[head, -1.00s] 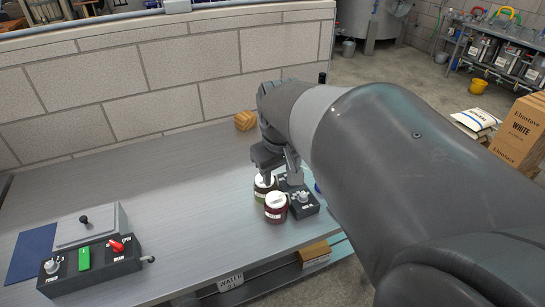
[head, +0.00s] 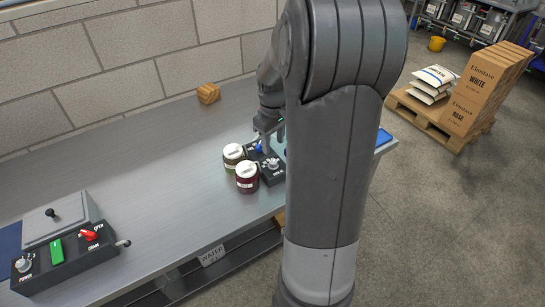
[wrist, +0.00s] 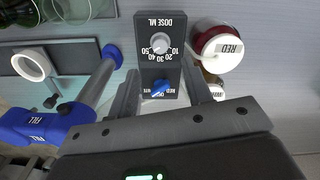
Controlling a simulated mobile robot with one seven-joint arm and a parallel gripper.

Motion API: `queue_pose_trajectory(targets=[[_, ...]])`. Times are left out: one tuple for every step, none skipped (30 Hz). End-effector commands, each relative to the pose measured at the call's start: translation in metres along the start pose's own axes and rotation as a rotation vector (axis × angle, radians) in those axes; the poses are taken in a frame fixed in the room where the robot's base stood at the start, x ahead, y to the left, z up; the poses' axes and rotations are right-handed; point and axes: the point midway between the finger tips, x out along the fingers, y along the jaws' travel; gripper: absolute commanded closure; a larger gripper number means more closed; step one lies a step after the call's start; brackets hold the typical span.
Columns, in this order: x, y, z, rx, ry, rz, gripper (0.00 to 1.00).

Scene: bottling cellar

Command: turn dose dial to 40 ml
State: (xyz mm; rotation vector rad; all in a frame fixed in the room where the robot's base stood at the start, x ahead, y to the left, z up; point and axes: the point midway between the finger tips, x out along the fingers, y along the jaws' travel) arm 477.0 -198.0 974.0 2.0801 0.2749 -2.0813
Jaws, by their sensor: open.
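The dose dial (wrist: 160,43) is a grey-white round knob on a black box (wrist: 184,15) marked "DOSE ML". Its scale runs from 10 to 50, upside down in the wrist view; the pointer is too small to read surely. A blue selector knob (wrist: 160,87) sits on the same box, nearer my gripper. In the head view the dial (head: 272,164) is at the box's near end. My gripper (wrist: 163,85) is open and empty, its fingers to either side of the blue knob and short of the dial. The arm partly hides the box in the head view.
A wooden block (head: 208,93) lies near the wall. Blue parts marked "FILL" (wrist: 38,125) lie left in the wrist view.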

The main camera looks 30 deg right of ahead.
Motion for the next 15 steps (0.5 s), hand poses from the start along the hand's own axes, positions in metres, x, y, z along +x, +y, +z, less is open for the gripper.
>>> queue_pose_trajectory(targets=[[0.012, -0.001, 0.001, 0.0, -0.004, -0.004, 0.54], [0.018, -0.001, 0.001, 0.001, -0.004, -0.005, 0.54], [0.025, -0.001, 0.001, 0.001, -0.003, -0.004, 0.54], [0.031, -0.001, 0.001, 0.002, -0.003, -0.004, 0.54], [0.037, -0.001, 0.001, 0.002, -0.003, -0.004, 0.54], [0.043, -0.001, 0.001, 0.001, -0.003, -0.003, 0.54], [0.048, -0.001, 0.001, 0.001, -0.003, -0.003, 0.54], [0.053, -0.001, 0.001, 0.001, -0.003, -0.002, 0.54], [0.058, -0.001, 0.001, 0.001, -0.003, -0.002, 0.54], [0.061, -0.001, 0.0, 0.002, -0.002, -0.001, 0.54], [0.064, 0.0, 0.0, 0.002, -0.001, -0.001, 0.54], [0.067, -0.001, 0.0, 0.003, -0.001, -0.001, 0.54], [0.069, -0.001, 0.0, 0.003, -0.001, -0.001, 0.54], [0.071, -0.001, 0.0, 0.003, -0.001, -0.001, 0.54], [0.072, -0.001, 0.0, 0.003, 0.0, 0.0, 0.54]])
